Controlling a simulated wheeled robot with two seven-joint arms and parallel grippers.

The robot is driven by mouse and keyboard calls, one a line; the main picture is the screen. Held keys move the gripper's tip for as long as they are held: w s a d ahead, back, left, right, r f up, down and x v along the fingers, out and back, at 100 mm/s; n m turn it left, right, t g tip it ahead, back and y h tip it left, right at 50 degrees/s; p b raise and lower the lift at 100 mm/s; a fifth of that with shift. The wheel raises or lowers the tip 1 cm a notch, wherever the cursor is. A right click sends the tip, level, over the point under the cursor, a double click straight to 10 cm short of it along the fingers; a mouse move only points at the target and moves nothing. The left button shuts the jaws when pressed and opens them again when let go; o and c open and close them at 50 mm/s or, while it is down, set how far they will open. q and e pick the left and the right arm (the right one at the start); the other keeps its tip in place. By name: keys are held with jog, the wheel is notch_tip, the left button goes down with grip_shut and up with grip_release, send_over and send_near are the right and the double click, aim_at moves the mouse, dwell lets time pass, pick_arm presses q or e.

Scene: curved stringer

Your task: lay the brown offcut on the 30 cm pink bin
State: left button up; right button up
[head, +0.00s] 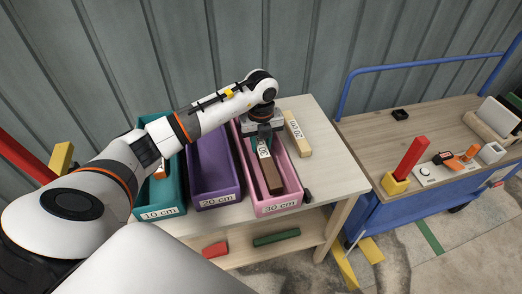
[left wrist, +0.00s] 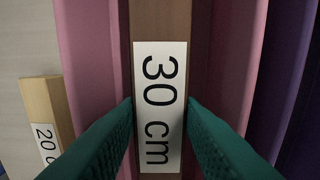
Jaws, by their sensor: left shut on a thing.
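The brown offcut (head: 270,176) is a long bar with a white "30 cm" label. It lies lengthwise within the outline of the pink bin (head: 278,208), which is also labelled "30 cm". My left gripper (head: 264,146) reaches down into the pink bin from above and is shut on the offcut. In the left wrist view, its green fingers (left wrist: 160,118) press both sides of the brown offcut (left wrist: 160,22) at the label. Pink bin walls (left wrist: 90,60) show on both sides. Whether the offcut touches the bin floor is unclear. My right gripper is not in view.
A purple "20 cm" bin (head: 214,182) and a teal "10 cm" bin (head: 172,195) stand left of the pink bin. A pale "20 cm" offcut (head: 297,134) lies on the table to its right. A blue trolley (head: 368,140) with several items stands further right.

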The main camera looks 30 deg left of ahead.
aim_at(261, 145)
pick_arm(q)
notch_tip(261, 145, down, 4)
jog(key=shift+r, duration=0.25)
jog(key=shift+f, duration=0.1)
jog(key=o, duration=1.1)
notch_tip(261, 145, up, 12)
jog(key=shift+r+b, duration=0.15)
jog(key=shift+b, duration=0.15)
